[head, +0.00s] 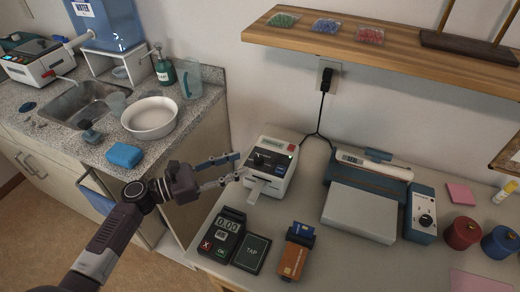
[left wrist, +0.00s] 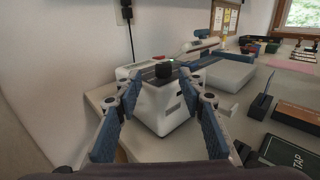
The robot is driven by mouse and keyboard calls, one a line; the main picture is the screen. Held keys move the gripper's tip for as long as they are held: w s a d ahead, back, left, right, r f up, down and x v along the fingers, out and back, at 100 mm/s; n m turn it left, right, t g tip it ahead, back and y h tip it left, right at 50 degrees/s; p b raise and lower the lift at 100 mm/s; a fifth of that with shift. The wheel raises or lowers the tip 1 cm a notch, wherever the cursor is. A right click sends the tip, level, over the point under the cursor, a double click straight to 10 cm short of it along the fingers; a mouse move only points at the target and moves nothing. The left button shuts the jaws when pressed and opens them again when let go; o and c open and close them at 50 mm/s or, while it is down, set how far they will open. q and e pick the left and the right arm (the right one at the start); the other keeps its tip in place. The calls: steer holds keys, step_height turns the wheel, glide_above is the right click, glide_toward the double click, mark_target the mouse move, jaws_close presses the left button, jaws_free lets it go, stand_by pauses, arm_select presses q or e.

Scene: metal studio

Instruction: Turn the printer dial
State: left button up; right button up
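The printer (head: 284,184) is a small white box with a dark top panel and a paper strip at its front. It stands on the grey table near the left edge. Its black dial (head: 261,159) is on the dark panel. My left gripper (head: 241,166) is open and empty, just left of the printer with its fingertips pointing at it. In the left wrist view the black dial (left wrist: 163,70) shows ahead between the two spread fingers, on top of the white printer (left wrist: 160,112). I cannot tell the exact gap to the dial. My right gripper is not in view.
A card terminal (head: 222,236), a tap pad (head: 251,254) and an orange card reader (head: 293,262) lie in front of the printer. A blue and grey machine (head: 362,212) stands right. A wooden shelf (head: 400,45) hangs above. A sink counter (head: 205,115) is at left.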

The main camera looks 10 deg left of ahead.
mark_target(254, 159)
arm_select(q)
steer(key=x, duration=0.3)
steer(key=p+x, duration=0.1)
steer(key=x, duration=0.2)
steer(key=shift+s+d+r, duration=0.2)
steer(key=shift+w+d, duration=0.2)
steer(key=shift+d, duration=0.15)
steer(key=c, duration=0.8)
jaws_close()
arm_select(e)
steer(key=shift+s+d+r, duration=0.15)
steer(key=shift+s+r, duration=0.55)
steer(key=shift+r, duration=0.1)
